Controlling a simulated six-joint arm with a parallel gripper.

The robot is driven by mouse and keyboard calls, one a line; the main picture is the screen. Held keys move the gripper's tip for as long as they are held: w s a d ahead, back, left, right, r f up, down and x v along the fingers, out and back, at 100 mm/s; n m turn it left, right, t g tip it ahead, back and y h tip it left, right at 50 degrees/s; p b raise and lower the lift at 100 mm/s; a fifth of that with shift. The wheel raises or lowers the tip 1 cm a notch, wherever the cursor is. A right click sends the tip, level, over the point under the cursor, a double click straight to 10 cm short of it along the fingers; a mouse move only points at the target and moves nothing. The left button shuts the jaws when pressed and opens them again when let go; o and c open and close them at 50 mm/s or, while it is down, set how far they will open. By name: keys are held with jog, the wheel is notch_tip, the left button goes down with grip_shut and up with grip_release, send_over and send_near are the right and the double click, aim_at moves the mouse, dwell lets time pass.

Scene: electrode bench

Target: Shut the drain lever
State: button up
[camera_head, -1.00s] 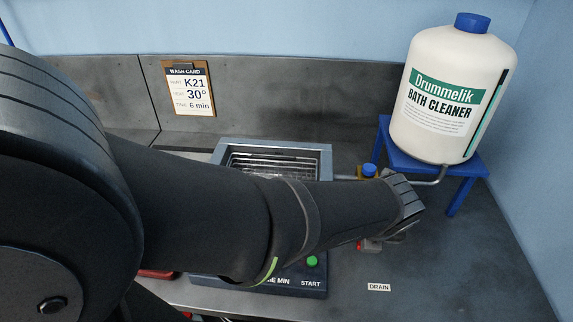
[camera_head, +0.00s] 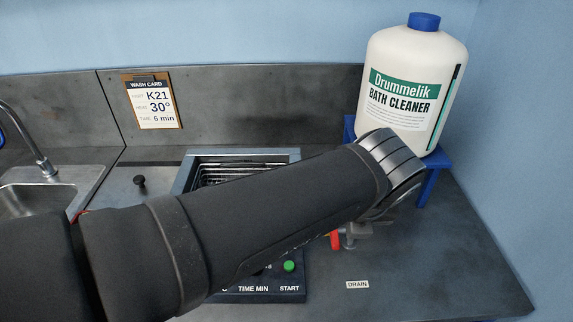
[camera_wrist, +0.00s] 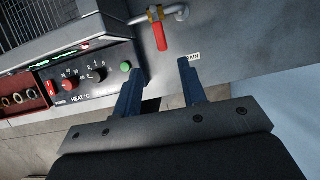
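The drain lever is a red handle on a grey metal pipe fitting. It shows in the wrist view (camera_wrist: 161,37), ahead of my gripper (camera_wrist: 160,66), between the lines of its two blue fingers. The fingers are apart with nothing between them, and the lever looks clear of both. In the head view, a red part of the lever (camera_head: 335,240) shows just below my arm, beside the grey fitting (camera_head: 352,236). My arm hides the rest of it, and my fingers cannot be made out there. The DRAIN label (camera_head: 357,284) lies on the bench in front.
The wash bath (camera_head: 290,156) with its wire rack and control panel (camera_head: 262,287) stands left of the lever. A large Bath Cleaner bottle (camera_head: 412,95) stands on a blue stand (camera_head: 428,185) behind. A sink (camera_head: 60,190) is at left. The bench at right is clear.

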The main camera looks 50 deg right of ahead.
jog(key=v, duration=0.6)
jog(key=shift+r, duration=0.3)
jog(key=shift+f, duration=0.15)
jog(key=x, duration=1.7)
jog(key=shift+a+f, duration=0.1)
jog(key=shift+f, duration=0.05)
jog(key=shift+s, duration=0.1)
jog(key=shift+f, duration=0.2)
jog(key=shift+s+r+n, duration=0.15)
jog(key=shift+n, duration=0.15)
jog(key=shift+s+d+n+y, duration=0.25)
jog(key=shift+d+n+y, duration=0.25)
jog(key=shift+n, duration=0.5)
dwell(0.7)
